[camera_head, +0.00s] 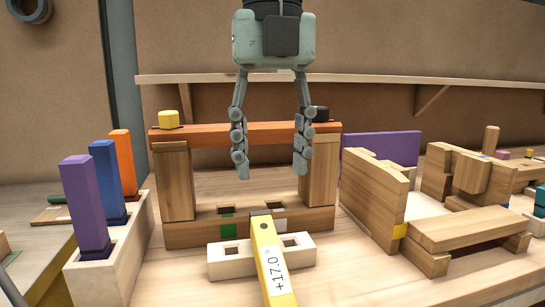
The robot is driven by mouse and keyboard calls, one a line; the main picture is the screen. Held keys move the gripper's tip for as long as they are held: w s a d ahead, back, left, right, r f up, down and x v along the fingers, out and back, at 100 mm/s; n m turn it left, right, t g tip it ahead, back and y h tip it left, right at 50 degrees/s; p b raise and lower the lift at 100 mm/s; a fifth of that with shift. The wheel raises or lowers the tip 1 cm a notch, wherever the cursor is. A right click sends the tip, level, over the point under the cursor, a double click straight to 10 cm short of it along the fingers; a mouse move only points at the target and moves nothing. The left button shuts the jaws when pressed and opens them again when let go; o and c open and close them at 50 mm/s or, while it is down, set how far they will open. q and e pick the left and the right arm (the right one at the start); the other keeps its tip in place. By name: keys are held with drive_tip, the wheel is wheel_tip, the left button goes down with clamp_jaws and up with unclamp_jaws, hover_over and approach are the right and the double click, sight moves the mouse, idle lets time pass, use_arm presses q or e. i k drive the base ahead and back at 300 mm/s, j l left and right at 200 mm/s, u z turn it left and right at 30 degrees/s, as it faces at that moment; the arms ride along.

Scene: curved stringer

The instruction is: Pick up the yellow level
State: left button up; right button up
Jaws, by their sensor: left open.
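The yellow level (267,250) is a long bar with a white label reading "+17.0°". It points away from me at the bottom centre, and its far end rests over a pale block with square holes (222,263). Its near end runs out of the frame. My left gripper (271,172) hangs fingers down, open and empty, above and beyond the level's far end. It is in front of the wooden frame with the orange top bar (270,132). My right gripper is not in view.
A pale holder (95,275) with purple, blue and orange posts stands at left. Wooden block structures (375,200) and a low plank (465,229) stand at right. A yellow piece (168,119) and a black piece sit on the frame's top. A shelf (400,82) crosses behind.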

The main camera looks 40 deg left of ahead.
sight(277, 288)
drive_tip(key=k+l, duration=1.15)
drive_tip(key=k, duration=0.15)
